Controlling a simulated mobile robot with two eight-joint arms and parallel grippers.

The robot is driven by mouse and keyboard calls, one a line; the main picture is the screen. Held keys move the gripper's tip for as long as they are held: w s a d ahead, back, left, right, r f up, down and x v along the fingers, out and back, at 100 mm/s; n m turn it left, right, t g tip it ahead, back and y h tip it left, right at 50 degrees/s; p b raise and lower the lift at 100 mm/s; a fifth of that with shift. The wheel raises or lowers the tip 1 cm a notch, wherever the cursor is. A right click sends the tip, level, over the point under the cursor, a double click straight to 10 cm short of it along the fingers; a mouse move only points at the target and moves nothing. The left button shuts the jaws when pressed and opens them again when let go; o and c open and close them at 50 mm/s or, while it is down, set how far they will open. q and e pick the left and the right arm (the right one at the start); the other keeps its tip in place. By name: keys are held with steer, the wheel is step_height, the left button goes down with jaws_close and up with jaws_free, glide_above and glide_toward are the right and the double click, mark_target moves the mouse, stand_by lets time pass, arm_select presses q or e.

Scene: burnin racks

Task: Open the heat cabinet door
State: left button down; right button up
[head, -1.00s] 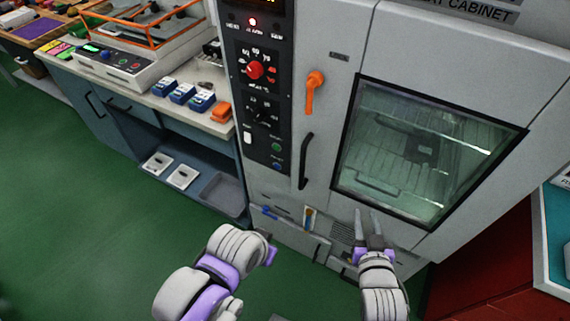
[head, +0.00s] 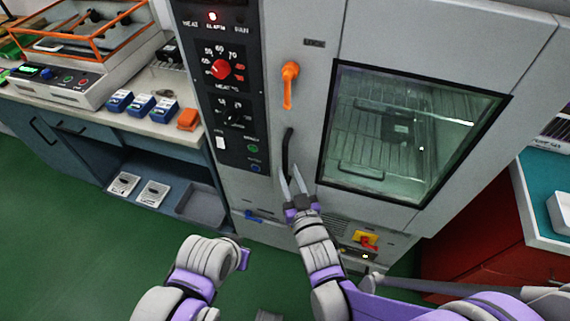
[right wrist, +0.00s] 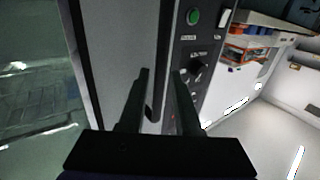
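The heat cabinet door (head: 300,120) is shut, with a dark-framed window (head: 405,135) showing wire shelves inside. An orange lever (head: 289,85) hangs downward on its left part. A black vertical handle (head: 287,150) sits below the lever. My right gripper (head: 291,176) is open, its two fingers pointing up at the lower end of the black handle. In the right wrist view the fingers (right wrist: 160,90) stand apart, with a dark strip, perhaps the handle, between them; contact cannot be told. My left arm shows at lower left, but its fingers do not show.
A control panel (head: 222,90) with a red knob and a lit red lamp is left of the door. A counter (head: 150,115) with blue boxes and an orange-framed machine stands further left. A red cabinet (head: 470,235) stands at right. Green floor is clear at lower left.

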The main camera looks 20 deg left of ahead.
mark_target(286, 168)
steer(key=shift+x, duration=1.6)
steer(key=shift+c, duration=0.2)
jaws_close()
